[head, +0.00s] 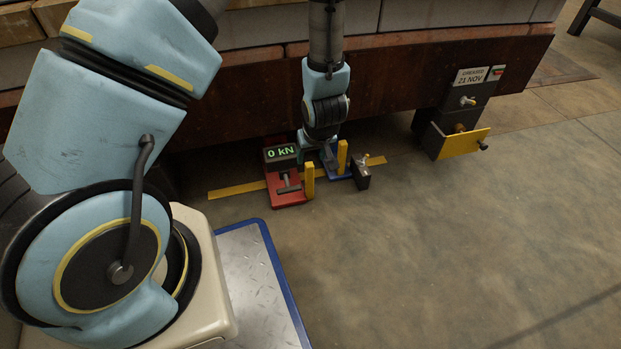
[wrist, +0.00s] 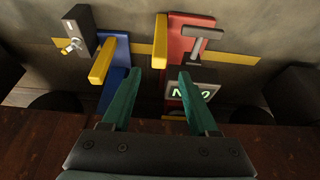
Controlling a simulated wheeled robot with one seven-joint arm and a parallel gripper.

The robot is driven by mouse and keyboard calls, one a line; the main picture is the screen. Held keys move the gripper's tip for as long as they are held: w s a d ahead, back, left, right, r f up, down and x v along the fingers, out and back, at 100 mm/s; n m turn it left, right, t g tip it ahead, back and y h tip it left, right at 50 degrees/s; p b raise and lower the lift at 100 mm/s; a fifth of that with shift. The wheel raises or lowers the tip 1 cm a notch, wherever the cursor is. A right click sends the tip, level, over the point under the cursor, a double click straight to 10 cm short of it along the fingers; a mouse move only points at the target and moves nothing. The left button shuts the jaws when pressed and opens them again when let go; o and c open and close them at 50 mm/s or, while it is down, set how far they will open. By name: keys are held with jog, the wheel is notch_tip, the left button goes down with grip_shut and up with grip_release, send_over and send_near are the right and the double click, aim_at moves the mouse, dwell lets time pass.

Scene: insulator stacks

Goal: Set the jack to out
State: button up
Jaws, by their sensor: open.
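A red unit (head: 292,200) stands on the floor with a dark display reading "0 kN" (head: 280,153), a grey T-handle (head: 289,186) and a yellow upright (head: 309,181). A blue unit (head: 341,177) beside it has another yellow upright (head: 342,156) and a dark box (head: 361,177) with a small brass lever. I cannot tell which part is the jack's control. My gripper (wrist: 158,74) is open and empty, pointing down over the two units. In the wrist view, the red unit's yellow upright (wrist: 160,40) appears just beyond the gap between the green fingers.
A long rusty beam (head: 420,80) runs behind the units. A dark bracket with a yellow plate (head: 459,142) and a label "CHECKED 21 NOV" (head: 472,76) hangs at its right end. A yellow floor stripe (head: 236,190) passes under the units. Floor to the right is clear.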

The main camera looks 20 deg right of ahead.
aim_at(308, 171)
jog(key=b+x, duration=0.6)
jog(key=x, duration=0.5)
jog(key=shift+c, duration=0.3)
grip_shut()
dwell(0.9)
